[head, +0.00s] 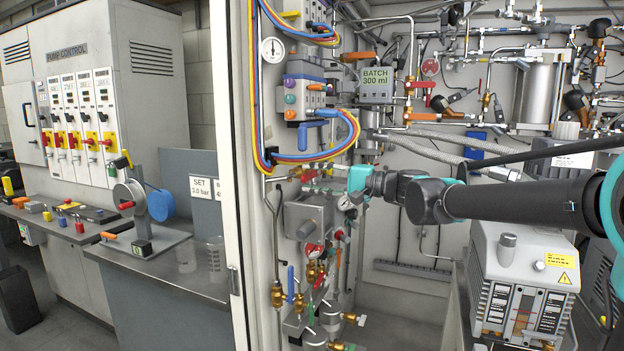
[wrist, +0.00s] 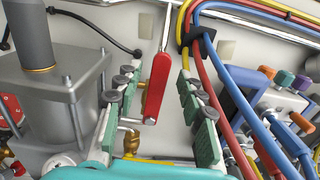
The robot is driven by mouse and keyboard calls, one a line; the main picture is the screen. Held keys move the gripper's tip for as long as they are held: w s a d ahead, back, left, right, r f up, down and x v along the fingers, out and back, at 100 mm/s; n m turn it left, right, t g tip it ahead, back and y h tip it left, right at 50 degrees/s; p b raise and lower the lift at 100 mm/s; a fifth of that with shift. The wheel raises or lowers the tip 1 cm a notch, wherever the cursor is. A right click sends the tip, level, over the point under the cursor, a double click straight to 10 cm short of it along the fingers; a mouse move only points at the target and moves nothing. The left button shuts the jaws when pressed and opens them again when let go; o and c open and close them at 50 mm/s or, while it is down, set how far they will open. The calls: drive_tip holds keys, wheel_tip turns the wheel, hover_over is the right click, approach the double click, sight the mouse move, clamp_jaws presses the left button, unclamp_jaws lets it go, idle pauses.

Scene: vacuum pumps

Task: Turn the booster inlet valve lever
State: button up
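In the wrist view a long red lever (wrist: 157,92) points between the two green-padded fingers of my gripper (wrist: 157,74). A gap shows on both sides of the lever, so the fingers are open around it and appear not to touch it. A brass fitting (wrist: 131,142) shows below the lever's lower end. No label shows, so I cannot tell from writing whether this is the booster inlet valve lever. In the head view my gripper (head: 345,182) is at the pipework inside the cabinet, and the lever cannot be made out there.
Red, yellow and blue hoses (wrist: 240,95) run close to the right finger. A grey cylinder on a block (wrist: 60,90) stands close to the left finger. In the head view a grey pump unit (head: 520,275) stands below my arm, and valves and gauges crowd the panel.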

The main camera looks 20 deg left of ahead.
drive_tip(key=d, duration=0.6)
drive_tip(key=shift+s, duration=0.25)
idle(0.4)
drive_tip(key=s+d+f+t+h, duration=0.1)
drive_tip(key=s+d+f+h, duration=0.15)
drive_tip(key=d+f, duration=0.45)
drive_tip(key=s+d+f+n+h, duration=0.1)
drive_tip(key=d+f+h, duration=0.2)
drive_tip(key=f, duration=0.7)
drive_tip(key=s+d+f+t+h, duration=0.1)
drive_tip(key=s+d+f+h, duration=0.15)
drive_tip(key=d+f, duration=0.45)
drive_tip(key=s+d+f+h, duration=0.5)
drive_tip(key=d+f, duration=0.5)
drive_tip(key=s+d+f+t+h, duration=0.1)
drive_tip(key=s+d+f+h, duration=0.4)
drive_tip(key=d+f, duration=0.4)
drive_tip(key=shift+d+f, duration=0.35)
drive_tip(key=shift+d, duration=0.65)
